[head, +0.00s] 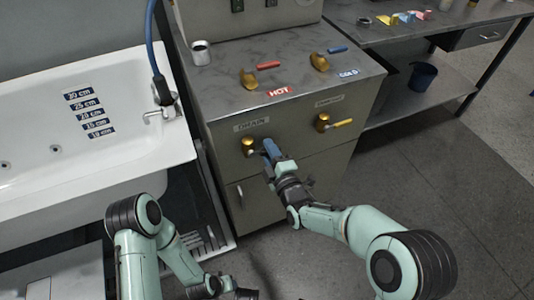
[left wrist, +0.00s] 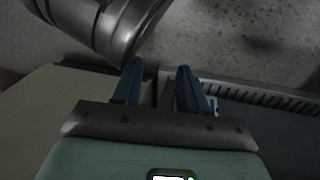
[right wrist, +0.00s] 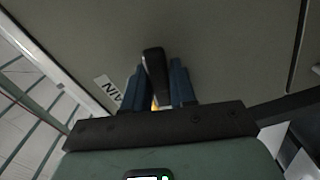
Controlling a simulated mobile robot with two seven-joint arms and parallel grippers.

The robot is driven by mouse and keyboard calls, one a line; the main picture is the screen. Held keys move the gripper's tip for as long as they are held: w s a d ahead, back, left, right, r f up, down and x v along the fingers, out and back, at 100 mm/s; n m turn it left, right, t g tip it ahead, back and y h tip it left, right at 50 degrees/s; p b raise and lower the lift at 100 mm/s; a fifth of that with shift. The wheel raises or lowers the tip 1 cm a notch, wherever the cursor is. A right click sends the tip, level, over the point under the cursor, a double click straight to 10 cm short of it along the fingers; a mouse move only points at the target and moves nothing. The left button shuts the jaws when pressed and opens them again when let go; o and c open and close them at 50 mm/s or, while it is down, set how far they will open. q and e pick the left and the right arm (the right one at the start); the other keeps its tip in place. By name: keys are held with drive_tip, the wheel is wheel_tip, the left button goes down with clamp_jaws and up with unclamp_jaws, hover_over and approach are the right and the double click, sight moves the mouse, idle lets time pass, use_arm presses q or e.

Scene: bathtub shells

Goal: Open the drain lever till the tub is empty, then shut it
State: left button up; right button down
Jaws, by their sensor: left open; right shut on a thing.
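The drain valve (head: 248,144) is a brass fitting under the "DRAIN" label (head: 251,124) on the grey cabinet front. My right gripper (head: 270,152) is at this valve. In the right wrist view its blue fingers are shut on the dark drain lever (right wrist: 154,72), with a bit of brass between them. In the head view the gripper hides most of the lever. The white bathtub (head: 60,190) stands at left, with a depth scale (head: 90,115) on its inner wall. I cannot make out a water surface. My left gripper (left wrist: 157,82) is open and empty, low near the floor.
A second brass valve with a yellow lever (head: 340,123) sits right of the drain valve. Red (head: 268,65) and blue (head: 337,50) tap levers and a metal cup (head: 201,53) are on the cabinet top. A floor grate (head: 205,240) lies beside the tub. Floor at right is clear.

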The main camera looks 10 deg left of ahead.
use_arm(q)
drive_tip(key=shift+w+d+r, duration=0.1)
drive_tip(key=shift+w+r, duration=0.35)
drive_tip(key=shift+w, duration=0.1)
use_arm(e)
drive_tip(key=shift+w+d+r+n, duration=0.1)
drive_tip(key=shift+r+n, duration=0.25)
drive_tip(key=shift+n, duration=0.4)
drive_tip(key=shift+r+n, duration=0.3)
drive_tip(key=shift+n, duration=0.45)
use_arm(q)
drive_tip(key=shift+t, duration=0.3)
use_arm(e)
drive_tip(key=shift+r, duration=0.1)
drive_tip(key=c, duration=1)
unclamp_jaws()
use_arm(q)
drive_tip(key=shift+d+r+p, duration=0.25)
drive_tip(key=shift+r+p, duration=0.3)
drive_tip(key=shift+r, duration=0.05)
drive_tip(key=shift+d+r+p, duration=0.25)
drive_tip(key=shift+r+p, duration=0.25)
drive_tip(key=shift+r, duration=0.1)
use_arm(e)
drive_tip(key=v, duration=1.3)
drive_tip(key=shift+d, duration=0.2)
